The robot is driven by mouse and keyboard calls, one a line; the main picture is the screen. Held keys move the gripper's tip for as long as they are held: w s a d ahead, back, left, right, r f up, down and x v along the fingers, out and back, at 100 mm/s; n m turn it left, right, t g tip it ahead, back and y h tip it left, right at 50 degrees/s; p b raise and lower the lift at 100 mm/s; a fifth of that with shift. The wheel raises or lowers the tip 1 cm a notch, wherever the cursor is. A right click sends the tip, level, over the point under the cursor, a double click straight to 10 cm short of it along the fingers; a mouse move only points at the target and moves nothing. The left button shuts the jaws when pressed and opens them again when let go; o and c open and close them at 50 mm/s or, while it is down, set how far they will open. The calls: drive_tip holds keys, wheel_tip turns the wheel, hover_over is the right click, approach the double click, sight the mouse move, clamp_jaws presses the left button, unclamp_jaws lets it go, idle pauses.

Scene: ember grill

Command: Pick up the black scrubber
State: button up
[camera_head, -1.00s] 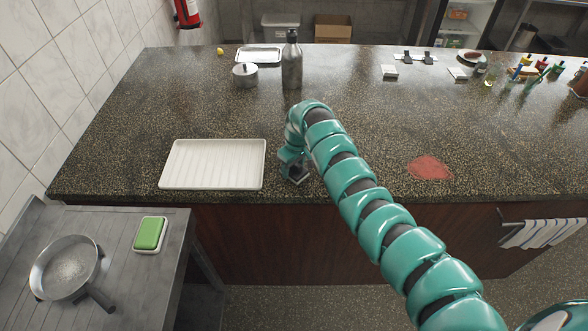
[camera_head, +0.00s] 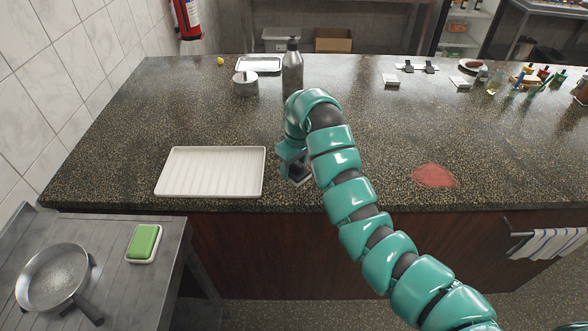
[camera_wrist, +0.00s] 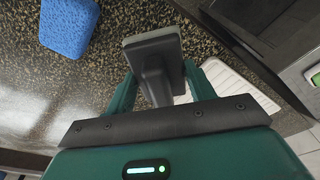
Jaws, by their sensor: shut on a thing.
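The black scrubber (camera_wrist: 158,72) has a dark handle and a paler grey flat pad. In the wrist view it stands between the two teal fingers of my gripper (camera_wrist: 162,84), which is shut on its handle. In the head view my gripper (camera_head: 292,170) is low over the counter, just right of the white tray. Only a small dark and grey part of the scrubber (camera_head: 299,182) shows there below the gripper. I cannot tell whether the scrubber still touches the counter.
The white ribbed tray (camera_head: 212,172) lies close on the left. A blue sponge (camera_wrist: 69,26) shows in the wrist view. A steel bottle (camera_head: 292,70) and a small pot (camera_head: 245,84) stand behind. A red patch (camera_head: 434,176) lies right. A pan (camera_head: 52,277) and green sponge (camera_head: 144,241) are on the side table.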

sight(292, 176)
drive_tip(key=shift+s+d+r, duration=0.1)
drive_tip(key=shift+s+r, duration=0.5)
drive_tip(key=shift+r, duration=0.2)
drive_tip(key=shift+s+a+r+p, duration=0.2)
drive_tip(key=shift+r+p, duration=0.2)
drive_tip(key=shift+p, duration=0.25)
drive_tip(key=p, duration=0.3)
drive_tip(key=shift+s+a+r, duration=0.15)
drive_tip(key=shift+s+r, duration=0.05)
drive_tip(key=shift+r, duration=0.1)
drive_tip(key=s+p, duration=0.1)
drive_tip(key=p, duration=0.2)
drive_tip(key=shift+r, duration=0.25)
drive_tip(key=shift+s+p, duration=0.25)
drive_tip(key=shift+p, duration=0.35)
drive_tip(key=s+r+p, duration=0.2)
drive_tip(key=s+p, duration=0.2)
drive_tip(key=s, duration=0.2)
drive_tip(key=shift+s+d+p, duration=0.3)
drive_tip(key=shift+s+p, duration=0.1)
drive_tip(key=shift+r, duration=0.1)
